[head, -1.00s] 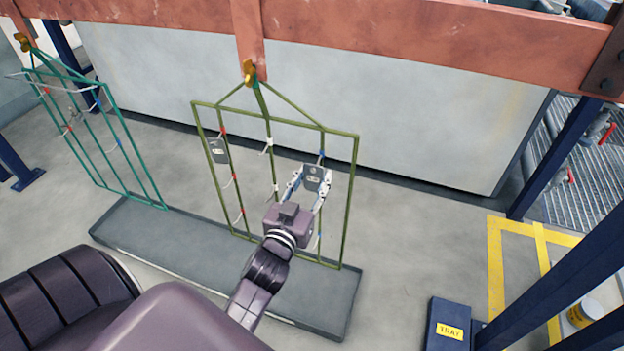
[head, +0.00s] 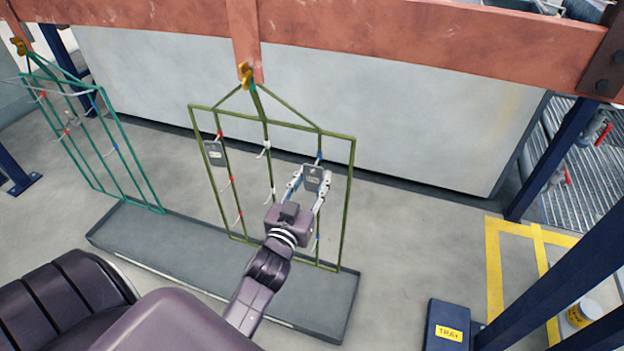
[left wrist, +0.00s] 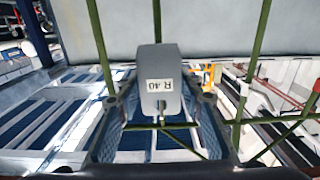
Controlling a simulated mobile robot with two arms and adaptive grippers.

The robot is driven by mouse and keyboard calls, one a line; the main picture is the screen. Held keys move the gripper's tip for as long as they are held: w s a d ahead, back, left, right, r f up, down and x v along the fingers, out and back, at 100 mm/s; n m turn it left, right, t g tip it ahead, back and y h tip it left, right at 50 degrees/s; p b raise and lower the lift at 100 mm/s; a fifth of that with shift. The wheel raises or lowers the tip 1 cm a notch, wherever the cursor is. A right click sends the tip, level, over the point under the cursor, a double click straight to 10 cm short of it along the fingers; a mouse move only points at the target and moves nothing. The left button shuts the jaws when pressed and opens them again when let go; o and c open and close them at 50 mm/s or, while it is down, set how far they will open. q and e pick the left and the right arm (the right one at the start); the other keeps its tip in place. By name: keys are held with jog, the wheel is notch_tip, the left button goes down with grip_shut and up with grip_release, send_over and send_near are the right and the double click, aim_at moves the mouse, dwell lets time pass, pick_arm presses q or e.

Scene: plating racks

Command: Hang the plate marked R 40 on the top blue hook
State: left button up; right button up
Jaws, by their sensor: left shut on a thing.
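The grey plate marked R 40 (left wrist: 160,72) is between the fingers of my left gripper (head: 307,191), which is shut on it. The plate also shows in the head view (head: 314,179), at the right part of the olive-green rack (head: 351,190). The top blue hook (head: 319,158) is right by the plate's upper edge. In the left wrist view the label reads upside down, and a small hole sits near the plate's end, close to a green bar. I cannot tell whether the plate is on the hook. My right gripper is not in view.
Another grey plate (head: 215,153) hangs on the rack's left bar, which has red-marked hooks. A teal rack (head: 118,133) hangs at the left. A long grey drip tray (head: 160,246) lies below both. A copper-coloured beam (head: 430,35) crosses above. A blue tray box (head: 447,325) stands lower right.

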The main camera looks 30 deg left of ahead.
pick_arm(q)
jog(key=shift+w+a+f, duration=0.1)
jog(key=shift+w+f, duration=0.1)
jog(key=shift+w, duration=0.05)
dwell(0.5)
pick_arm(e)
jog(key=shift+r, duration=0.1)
pick_arm(q)
jog(key=o, duration=1.4)
jog(key=shift+c, duration=0.2)
jog(key=shift+f, duration=0.1)
jog(key=shift+s, duration=0.2)
jog(key=v, duration=0.7)
